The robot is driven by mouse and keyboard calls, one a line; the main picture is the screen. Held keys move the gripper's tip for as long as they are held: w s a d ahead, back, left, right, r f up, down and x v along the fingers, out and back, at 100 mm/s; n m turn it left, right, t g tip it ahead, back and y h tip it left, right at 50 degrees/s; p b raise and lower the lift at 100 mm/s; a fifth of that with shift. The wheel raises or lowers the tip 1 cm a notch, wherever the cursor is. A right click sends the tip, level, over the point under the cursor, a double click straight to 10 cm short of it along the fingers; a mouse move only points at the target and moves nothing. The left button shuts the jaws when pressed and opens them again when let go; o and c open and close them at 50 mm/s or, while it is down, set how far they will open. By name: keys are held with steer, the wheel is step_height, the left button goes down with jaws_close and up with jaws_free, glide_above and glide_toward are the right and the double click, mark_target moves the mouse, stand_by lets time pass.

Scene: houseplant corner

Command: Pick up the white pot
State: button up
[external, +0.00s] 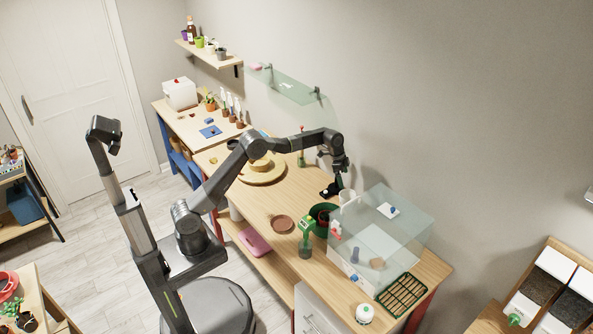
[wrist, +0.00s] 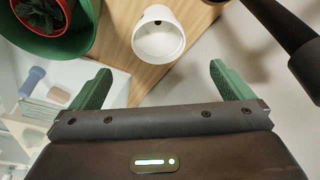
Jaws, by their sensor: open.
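The white pot (wrist: 167,17) shows at the top middle of the wrist view, its round end toward the camera and a small dark hole near its top. In the external view the white pot (external: 348,195) is on the wooden bench just below my gripper (external: 333,190), partly hidden by the arm. In the wrist view my gripper (wrist: 161,82) has its two green fingers wide apart with nothing between them. The pot lies ahead of the fingertips, apart from both.
A green bowl (wrist: 72,47) with a red-rimmed pot and plant stands left of the white pot. A clear glass box (external: 405,212) is close to the gripper. A green gadget (external: 306,228) and terracotta saucer (external: 282,223) stand nearer the bench's front edge.

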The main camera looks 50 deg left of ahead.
mark_target(347, 192)
steer(key=shift+m, duration=0.5)
steer(key=x, duration=0.4)
steer(key=p+x, duration=0.1)
steer(key=x, duration=0.4)
steer(key=shift+w+f, duration=0.25)
steer(key=shift+f, duration=0.05)
steer(key=shift+d+f+p, duration=0.15)
steer(key=shift+f+p, duration=0.2)
steer(key=shift+f, duration=0.1)
steer(key=p+x, duration=0.1)
steer(key=x, duration=0.3)
steer(key=shift+s+d+f, duration=0.1)
steer(key=shift+d, duration=0.1)
steer(key=c, duration=1)
